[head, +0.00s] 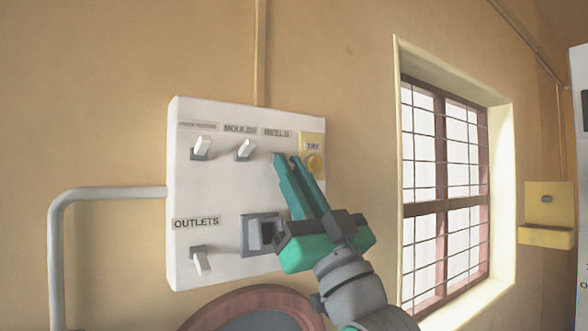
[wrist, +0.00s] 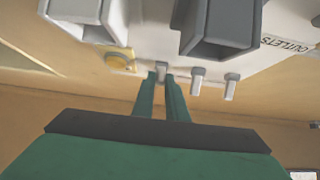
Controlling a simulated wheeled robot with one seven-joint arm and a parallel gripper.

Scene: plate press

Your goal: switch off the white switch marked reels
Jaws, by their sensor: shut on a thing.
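The label REELS (head: 276,133) is on the white wall panel (head: 225,195), in the top row right of MOULDS. In the head view the switch under it is hidden behind my fingertips. In the wrist view the white reels switch (wrist: 161,68) shows as a small lever between the fingertips. My gripper (head: 286,157) has its green fingers around it, close together; they also show in the wrist view (wrist: 161,78). I cannot tell whether this lever points up or down.
The moulds switch (head: 245,149) and another white switch (head: 202,147) stand left with levers up. The outlets switch (head: 202,262) hangs down. A yellow TRY button (head: 315,162) is close on the right. A grey box-like fitting (head: 256,236) juts out below. A barred window (head: 445,190) is further right.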

